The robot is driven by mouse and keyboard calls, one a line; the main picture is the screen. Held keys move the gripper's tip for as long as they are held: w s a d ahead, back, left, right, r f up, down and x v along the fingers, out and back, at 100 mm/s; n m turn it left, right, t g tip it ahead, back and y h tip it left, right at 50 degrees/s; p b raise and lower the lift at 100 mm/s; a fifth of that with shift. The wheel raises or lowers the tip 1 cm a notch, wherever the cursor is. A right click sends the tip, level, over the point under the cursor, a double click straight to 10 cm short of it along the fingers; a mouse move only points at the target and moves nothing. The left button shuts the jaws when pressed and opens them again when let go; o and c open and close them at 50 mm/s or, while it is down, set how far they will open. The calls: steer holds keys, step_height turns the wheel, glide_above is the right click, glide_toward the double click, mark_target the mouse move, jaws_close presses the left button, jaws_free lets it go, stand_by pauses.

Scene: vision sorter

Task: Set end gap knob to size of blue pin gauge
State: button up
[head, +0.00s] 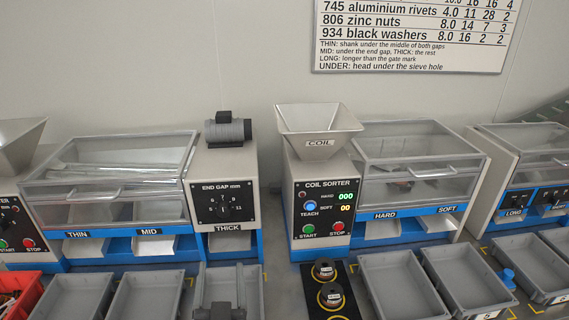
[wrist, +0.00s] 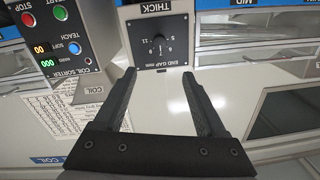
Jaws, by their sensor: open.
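The end gap knob (head: 224,206) is small and black, on a black dial panel on the light box above the THICK chute. It also shows upside down in the wrist view (wrist: 158,48), with numbers around it. Its exact setting is too small to read surely. My gripper (wrist: 160,76) is open and empty. Its fingers reach toward the panel, with the knob beyond the fingertips and roughly midway between them, apart from both. A small blue piece (head: 507,275) stands among the bins at the right; I cannot tell whether it is the blue pin gauge.
The coil sorter (head: 322,208), with its hopper (head: 319,121), stands right of the end gap box. A dark cylindrical unit (head: 228,129) sits on that box. Grey bins (head: 152,276) line the front. A black mat (head: 315,287) holds two dark round pieces.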

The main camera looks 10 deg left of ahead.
mark_target(224, 212)
steer(key=b+x, duration=0.1)
steer(key=x, duration=1.6)
steer(key=shift+w, duration=0.15)
jaws_close()
